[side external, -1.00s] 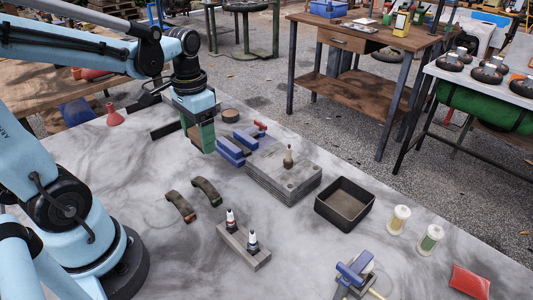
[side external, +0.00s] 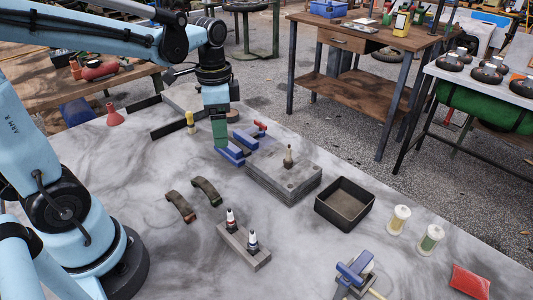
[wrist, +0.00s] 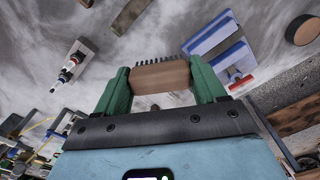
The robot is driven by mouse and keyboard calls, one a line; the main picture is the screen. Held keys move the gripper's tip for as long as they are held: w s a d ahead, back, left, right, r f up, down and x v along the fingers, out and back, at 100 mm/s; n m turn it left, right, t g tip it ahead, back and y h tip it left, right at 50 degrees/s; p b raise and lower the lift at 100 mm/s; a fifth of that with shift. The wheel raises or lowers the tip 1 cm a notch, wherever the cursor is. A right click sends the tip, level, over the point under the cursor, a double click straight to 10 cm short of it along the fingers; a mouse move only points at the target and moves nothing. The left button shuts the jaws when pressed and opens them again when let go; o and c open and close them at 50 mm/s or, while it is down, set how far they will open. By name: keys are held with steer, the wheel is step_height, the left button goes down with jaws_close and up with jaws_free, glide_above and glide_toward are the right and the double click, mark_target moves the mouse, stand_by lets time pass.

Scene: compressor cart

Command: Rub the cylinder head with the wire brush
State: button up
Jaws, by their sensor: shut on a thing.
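The cylinder head (side external: 285,178) is a grey finned block in the middle of the table, with a small brass-coloured fitting standing on top. My gripper (side external: 220,145) hangs behind and to the left of it, apart from it, above the table near a blue clamp. In the wrist view its green fingers (wrist: 161,82) are shut on the wire brush (wrist: 161,77), a wooden block with a row of dark bristles facing away from the wrist. In the side view the brush is hidden behind a finger. The cylinder head is not clear in the wrist view.
The blue clamp (side external: 241,143) with a red handle lies between gripper and head. A black tray (side external: 345,205) stands right of the head. Two curved shoes (side external: 194,199) and a block with two spark plugs (side external: 243,245) lie in front.

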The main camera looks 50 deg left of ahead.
mark_target(260, 162)
steer(key=w+d+r+m, duration=0.1)
steer(key=w+d+m, duration=0.5)
steer(key=m, duration=0.5)
steer(key=shift+w+a+f, duration=0.1)
steer(key=shift+f, duration=1.9)
steer(key=shift+w+a+f, duration=0.1)
steer(key=shift+f, duration=1.9)
steer(key=shift+w, duration=0.4)
steer(key=shift+c, duration=0.8)
steer(key=shift+w, duration=3.4)
steer(key=shift+s+f, duration=0.1)
steer(key=shift+s, duration=3.75)
step_height(260, 162, up, 8)
steer(key=shift+r, duration=0.25)
